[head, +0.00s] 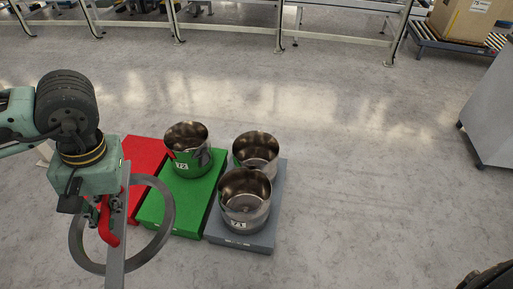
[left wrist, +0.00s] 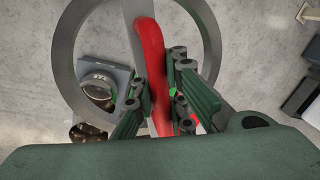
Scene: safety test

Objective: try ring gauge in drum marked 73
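My left gripper (head: 106,212) is shut on the red handle of the ring gauge (head: 168,216), a flat grey ring with a crossbar. The left wrist view shows the fingers (left wrist: 158,105) around the handle and the ring (left wrist: 66,60) beyond them. The ring hangs left of the drums, apart from them. Three open metal drums stand upright: one seemingly marked 72 (head: 188,150), one seemingly marked 71 (head: 245,198), and one behind it (head: 256,150) whose label is hidden. I cannot read 73 on any drum. My right gripper is not in view.
The drum that looks marked 72 stands on a green platform (head: 155,212); the other two share a grey platform (head: 272,225). A red platform (head: 146,152) lies at left, partly behind my arm. A grey cabinet (head: 492,115) stands at right. Open floor lies between.

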